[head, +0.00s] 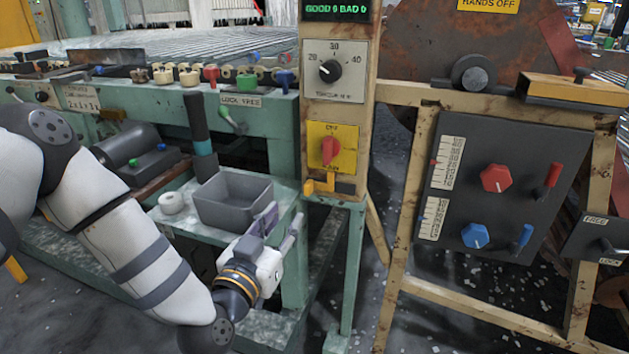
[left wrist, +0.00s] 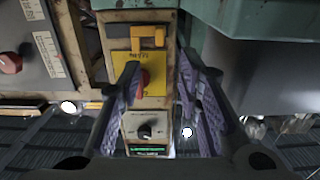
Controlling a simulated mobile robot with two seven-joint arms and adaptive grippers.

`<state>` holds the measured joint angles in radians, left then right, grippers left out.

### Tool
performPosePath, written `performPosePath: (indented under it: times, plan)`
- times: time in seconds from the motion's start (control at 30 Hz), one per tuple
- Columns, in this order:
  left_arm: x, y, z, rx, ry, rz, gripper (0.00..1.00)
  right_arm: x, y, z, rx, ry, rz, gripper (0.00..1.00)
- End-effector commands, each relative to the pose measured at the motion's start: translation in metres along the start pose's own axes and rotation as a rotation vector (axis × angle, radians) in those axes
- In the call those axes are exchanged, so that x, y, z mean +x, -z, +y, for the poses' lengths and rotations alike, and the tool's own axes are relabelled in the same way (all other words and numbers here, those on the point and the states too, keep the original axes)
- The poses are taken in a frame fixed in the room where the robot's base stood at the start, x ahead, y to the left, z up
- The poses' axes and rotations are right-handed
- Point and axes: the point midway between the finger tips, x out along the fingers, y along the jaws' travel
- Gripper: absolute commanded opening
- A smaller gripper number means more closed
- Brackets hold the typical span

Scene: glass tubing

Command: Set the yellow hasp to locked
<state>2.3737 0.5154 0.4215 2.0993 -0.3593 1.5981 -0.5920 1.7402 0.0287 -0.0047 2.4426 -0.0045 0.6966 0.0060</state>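The yellow hasp (head: 319,186) is a small angular bracket low on the tan post, just below the yellow panel with the red rotary switch (head: 330,151). In the left wrist view, which looks upside down, the hasp (left wrist: 148,38) shows above that panel, apart from my fingers. My left gripper (head: 279,224) is open and empty, below and left of the hasp in the head view. In the left wrist view its two purple-grey fingers (left wrist: 166,95) stand wide apart, with the post between them. My right gripper is not in view.
A grey bin (head: 232,199) and a white roll (head: 171,203) stand on the green shelf left of my gripper. A dial panel (head: 334,70) sits higher on the post. A dark board with red and blue knobs (head: 495,178) stands right.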

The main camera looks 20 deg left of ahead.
Motion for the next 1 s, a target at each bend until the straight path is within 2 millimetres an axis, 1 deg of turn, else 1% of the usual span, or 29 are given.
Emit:
performPosePath:
  times: [0.07,0.17,0.4,0.53,0.6,0.7,0.9,0.93,0.97,1.0]
  plan:
    - [0.005,0.000,0.000,0.000,0.001,0.002,0.32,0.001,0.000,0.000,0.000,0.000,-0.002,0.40]
    - [0.023,0.000,0.000,0.000,0.001,0.003,0.32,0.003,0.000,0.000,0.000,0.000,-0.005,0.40]
    - [0.084,-0.003,0.000,0.001,0.001,0.000,0.32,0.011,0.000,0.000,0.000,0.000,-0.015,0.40]
    - [0.107,-0.003,0.000,0.000,0.001,-0.002,0.32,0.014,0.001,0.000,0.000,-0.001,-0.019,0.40]
    - [0.115,-0.003,0.000,0.000,0.000,-0.002,0.32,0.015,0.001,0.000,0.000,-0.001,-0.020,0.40]
    - [0.120,-0.002,0.000,0.000,0.000,-0.003,0.32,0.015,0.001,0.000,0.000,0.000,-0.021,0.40]
    - [0.120,-0.001,0.000,-0.001,-0.001,-0.003,0.32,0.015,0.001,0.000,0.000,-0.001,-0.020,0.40]
    - [0.120,-0.001,0.000,-0.001,-0.001,-0.003,0.29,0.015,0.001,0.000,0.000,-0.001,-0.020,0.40]
    - [0.120,-0.001,0.000,-0.001,-0.001,-0.003,0.23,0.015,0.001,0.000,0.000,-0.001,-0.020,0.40]
    - [0.120,-0.001,0.000,-0.001,-0.001,-0.003,0.14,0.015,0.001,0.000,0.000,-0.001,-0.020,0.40]
